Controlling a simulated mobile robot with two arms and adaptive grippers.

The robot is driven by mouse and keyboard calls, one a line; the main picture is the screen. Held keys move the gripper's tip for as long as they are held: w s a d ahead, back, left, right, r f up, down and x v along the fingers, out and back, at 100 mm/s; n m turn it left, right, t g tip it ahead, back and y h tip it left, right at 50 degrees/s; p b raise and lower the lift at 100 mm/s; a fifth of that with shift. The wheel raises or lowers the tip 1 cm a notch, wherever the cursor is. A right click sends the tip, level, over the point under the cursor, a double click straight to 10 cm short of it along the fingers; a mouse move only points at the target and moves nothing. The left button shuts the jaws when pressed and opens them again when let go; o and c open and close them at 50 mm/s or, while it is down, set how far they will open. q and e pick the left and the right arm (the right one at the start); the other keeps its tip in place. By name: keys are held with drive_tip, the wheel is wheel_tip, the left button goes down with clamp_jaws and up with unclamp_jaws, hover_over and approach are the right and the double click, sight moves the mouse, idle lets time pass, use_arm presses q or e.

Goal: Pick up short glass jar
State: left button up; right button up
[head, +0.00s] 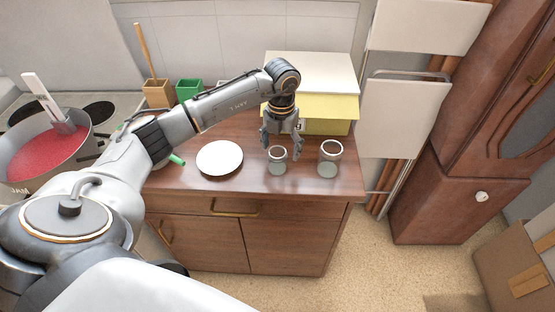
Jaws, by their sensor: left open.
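The short glass jar (277,161) stands upright on the wooden dresser top, right of a white plate. A second, somewhat larger glass jar (329,159) stands to its right, apart from it. My left gripper (283,150) points down over and behind the short jar, fingers spread open and nothing held. Whether a finger touches the jar cannot be told. My right gripper is not in view.
The white plate (219,158) lies left of the jars on the dresser (190,184). A yellow box (326,112) stands behind them. A green container (189,89) and a pot of red jam (48,150) are to the left.

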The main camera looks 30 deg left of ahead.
sight(279, 157)
use_arm(q)
drive_tip(key=shift+s+a+f+p, duration=0.15)
drive_tip(key=shift+f+p, duration=0.1)
drive_tip(key=shift+f, duration=0.75)
drive_tip(key=shift+s+d+f+p, duration=0.1)
drive_tip(key=shift+s+f+p, duration=0.1)
drive_tip(key=shift+f, duration=0.75)
drive_tip(key=c, duration=1.3)
drive_tip(key=shift+w+r, duration=0.1)
drive_tip(key=shift+r, duration=0.05)
